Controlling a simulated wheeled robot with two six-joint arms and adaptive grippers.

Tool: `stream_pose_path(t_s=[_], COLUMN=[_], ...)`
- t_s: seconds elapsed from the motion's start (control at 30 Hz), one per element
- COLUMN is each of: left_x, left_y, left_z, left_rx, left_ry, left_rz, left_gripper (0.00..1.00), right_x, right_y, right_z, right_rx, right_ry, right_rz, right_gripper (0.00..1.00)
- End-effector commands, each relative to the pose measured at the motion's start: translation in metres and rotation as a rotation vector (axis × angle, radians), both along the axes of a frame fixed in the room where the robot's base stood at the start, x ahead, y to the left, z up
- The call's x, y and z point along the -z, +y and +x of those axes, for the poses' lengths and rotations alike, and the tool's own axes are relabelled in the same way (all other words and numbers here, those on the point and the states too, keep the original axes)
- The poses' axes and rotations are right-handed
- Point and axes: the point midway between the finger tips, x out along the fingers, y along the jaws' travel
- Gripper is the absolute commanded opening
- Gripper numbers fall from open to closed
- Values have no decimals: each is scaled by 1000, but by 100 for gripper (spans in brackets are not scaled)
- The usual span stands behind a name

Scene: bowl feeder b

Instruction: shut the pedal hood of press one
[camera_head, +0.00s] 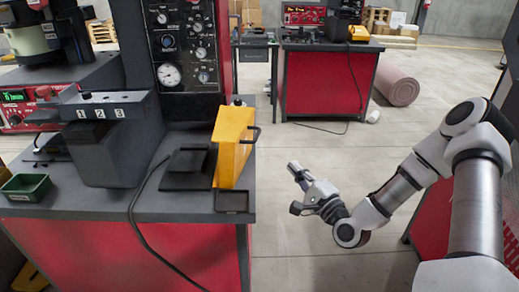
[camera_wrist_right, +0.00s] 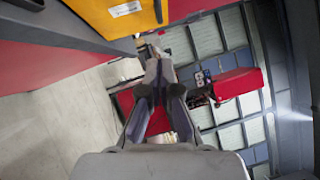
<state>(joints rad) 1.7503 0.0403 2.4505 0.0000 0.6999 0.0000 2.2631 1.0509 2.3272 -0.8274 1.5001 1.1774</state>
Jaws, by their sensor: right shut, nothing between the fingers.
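The yellow pedal hood (camera_head: 232,148) stands upright at the right edge of the near press bench (camera_head: 110,204), with a dark handle on its right side. A dark flat pedal plate (camera_head: 188,160) lies uncovered just left of it. My right gripper (camera_head: 295,169) is to the right of the hood, past the bench edge, apart from it. In the right wrist view its fingers (camera_wrist_right: 158,62) are shut and empty. The hood also shows there as a yellow face with a white label (camera_wrist_right: 125,8) at the top. My left gripper is not in view.
The press column with gauges (camera_head: 182,50) rises behind the pedal. A numbered block (camera_head: 108,112) and a green tray (camera_head: 26,187) are at the left. A cable crosses the bench front.

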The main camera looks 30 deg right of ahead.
Motion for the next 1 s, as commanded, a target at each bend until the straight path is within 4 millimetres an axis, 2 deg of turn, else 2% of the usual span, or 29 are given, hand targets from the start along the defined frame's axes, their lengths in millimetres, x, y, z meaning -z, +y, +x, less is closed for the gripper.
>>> stream_pose_path(t_s=[0.17,0.4,0.63,1.0], left_x=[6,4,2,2], left_y=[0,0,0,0], left_z=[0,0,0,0], left_rx=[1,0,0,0], left_ry=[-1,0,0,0], left_rz=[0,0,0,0], left_gripper=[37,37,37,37], right_x=[-5,-15,-23,-24], right_y=[2,3,24,26], right_z=[37,88,108,110], right_rx=[-5,-5,-3,-1], right_ry=[-3,1,2,2], right_rz=[-10,-9,-4,-2], right_gripper=[0,0,0,0])
